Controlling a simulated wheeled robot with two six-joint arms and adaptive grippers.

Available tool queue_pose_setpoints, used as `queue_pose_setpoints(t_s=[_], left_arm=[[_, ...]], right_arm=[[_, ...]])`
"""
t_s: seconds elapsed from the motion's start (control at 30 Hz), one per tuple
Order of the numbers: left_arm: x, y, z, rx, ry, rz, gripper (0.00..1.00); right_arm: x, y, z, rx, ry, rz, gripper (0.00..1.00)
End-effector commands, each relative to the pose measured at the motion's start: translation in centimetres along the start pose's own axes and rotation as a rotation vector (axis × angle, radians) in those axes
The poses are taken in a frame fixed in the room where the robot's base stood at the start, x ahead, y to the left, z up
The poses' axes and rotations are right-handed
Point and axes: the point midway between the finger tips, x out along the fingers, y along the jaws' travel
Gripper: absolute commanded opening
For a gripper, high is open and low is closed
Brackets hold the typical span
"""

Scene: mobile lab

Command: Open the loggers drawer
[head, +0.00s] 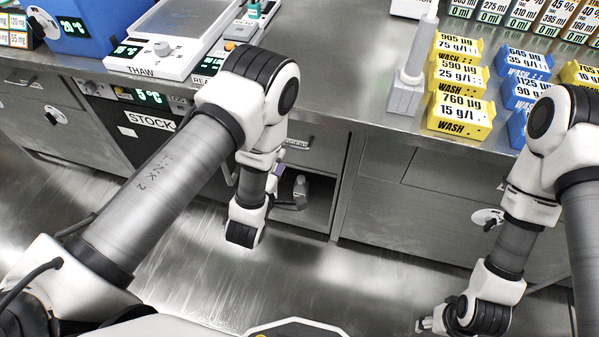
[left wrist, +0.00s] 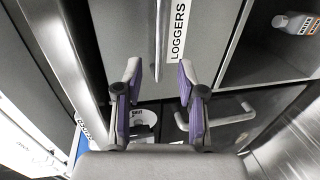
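The loggers drawer has a plain grey front (left wrist: 122,42) with a white LOGGERS label (left wrist: 178,32) in the left wrist view. A thin bar handle (left wrist: 162,22) runs beside the label and lies ahead of the gap between my fingers. The drawer looks shut. In the head view its front (head: 318,156) shows partly, behind my left arm. My left gripper (left wrist: 159,72) is open and empty, with purple pads on either side of the handle's line; contact cannot be seen. In the head view it is mostly hidden by my arm. My right gripper (head: 428,322) hangs low at the right, its opening unclear.
An open shelf below the drawer holds a grey bottle (head: 300,190), also in the left wrist view (left wrist: 296,23). A curved handle (left wrist: 215,122) sticks out near my left gripper. The counter above carries a THAW device (head: 165,48) and yellow and blue WASH boxes (head: 460,115).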

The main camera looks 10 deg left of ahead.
Motion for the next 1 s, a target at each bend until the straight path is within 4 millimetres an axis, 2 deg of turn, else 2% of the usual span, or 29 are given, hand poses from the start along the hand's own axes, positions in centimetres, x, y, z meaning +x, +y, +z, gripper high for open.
queue_pose_setpoints(t_s=[0.17, 0.4, 0.5, 0.77, 0.87, 0.9, 1.0], left_arm=[[1.7, 0.0, 0.0, -0.001, 0.001, 0.001, 0.39], [6.3, 0.0, -0.1, -0.001, 0.001, 0.0, 0.39], [7.4, -0.1, 0.0, 0.001, 0.0, -0.002, 0.39], [7.7, -0.1, -0.1, 0.002, 0.0, -0.004, 0.39], [7.7, -0.1, -0.1, 0.002, 0.0, -0.005, 0.07], [7.7, -0.1, -0.1, 0.002, 0.0, -0.005, 0.0], [7.7, -0.1, -0.1, 0.002, 0.0, -0.005, 0.0]], right_arm=[[0.1, 0.0, 0.0, 0.0, 0.001, 0.0, 0.52], [0.4, 0.0, 0.0, 0.001, 0.0, 0.0, 0.52], [0.5, 0.0, 0.0, 0.001, 0.0, 0.0, 0.52], [0.5, 0.0, 0.0, 0.001, -0.001, 0.0, 0.52], [0.5, 0.0, 0.0, 0.001, -0.001, 0.0, 0.52], [0.5, 0.0, 0.0, 0.001, -0.001, 0.0, 0.52], [0.5, 0.0, 0.0, 0.001, -0.001, 0.0, 0.52]])
